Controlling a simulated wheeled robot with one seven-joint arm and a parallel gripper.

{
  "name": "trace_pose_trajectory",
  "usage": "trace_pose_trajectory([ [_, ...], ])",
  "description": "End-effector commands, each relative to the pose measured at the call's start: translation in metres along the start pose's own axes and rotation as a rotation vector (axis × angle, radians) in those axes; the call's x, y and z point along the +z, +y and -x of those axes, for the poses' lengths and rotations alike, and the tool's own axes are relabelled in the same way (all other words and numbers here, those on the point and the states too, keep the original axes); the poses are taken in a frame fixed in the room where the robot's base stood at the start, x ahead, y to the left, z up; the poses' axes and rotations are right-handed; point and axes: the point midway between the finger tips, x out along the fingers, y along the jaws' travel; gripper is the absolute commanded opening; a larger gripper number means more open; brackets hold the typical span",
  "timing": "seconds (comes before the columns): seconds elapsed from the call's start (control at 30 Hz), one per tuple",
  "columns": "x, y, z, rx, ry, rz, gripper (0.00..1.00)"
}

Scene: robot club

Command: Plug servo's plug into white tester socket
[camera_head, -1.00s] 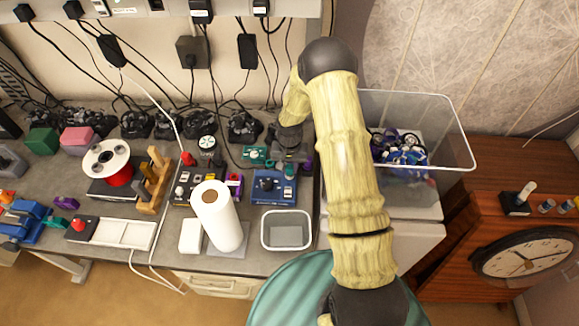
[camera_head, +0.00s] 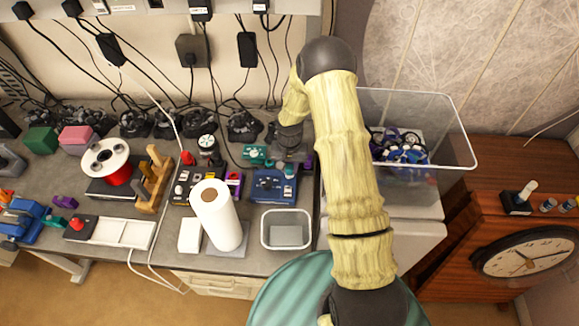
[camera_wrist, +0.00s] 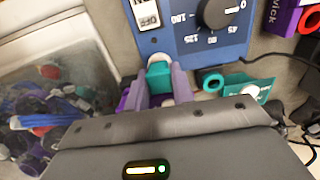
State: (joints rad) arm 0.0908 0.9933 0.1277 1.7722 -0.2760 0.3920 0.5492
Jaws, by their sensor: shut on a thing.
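The tester is a blue box (camera_wrist: 195,30) with a black dial. It also shows in the head view (camera_head: 275,188), below my gripper. My gripper (camera_wrist: 159,80) has purple fingers, shut on a small teal plug (camera_wrist: 159,74) at the tester's near edge. A small whitish part (camera_wrist: 157,57), possibly the white socket, shows just beyond the plug's tip. Whether the plug is in it or only against it I cannot tell. A teal servo (camera_wrist: 248,91) lies right of my fingers; it also shows in the head view (camera_head: 253,154). The plug's lead is mostly hidden.
A clear bin (camera_head: 455,145) of blue and purple parts stands right of the bench. A grey tray (camera_head: 287,244) lies in front of the tester. A white roll (camera_head: 218,220) stands upright to the left. Black cables and other devices crowd the back.

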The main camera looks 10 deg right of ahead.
Motion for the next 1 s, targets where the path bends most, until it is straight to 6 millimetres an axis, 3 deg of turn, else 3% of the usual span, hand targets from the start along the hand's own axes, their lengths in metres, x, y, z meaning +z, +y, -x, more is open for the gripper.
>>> trace_pose_trajectory([
  [0.9, 0.0006, 0.0006, -0.0036, 0.001, -0.002, 0.0, 0.04],
  [0.93, 0.0006, 0.0007, -0.0037, 0.001, -0.002, 0.0, 0.26],
  [1.0, 0.0006, 0.0007, -0.0037, 0.001, -0.002, 0.0, 0.39],
])
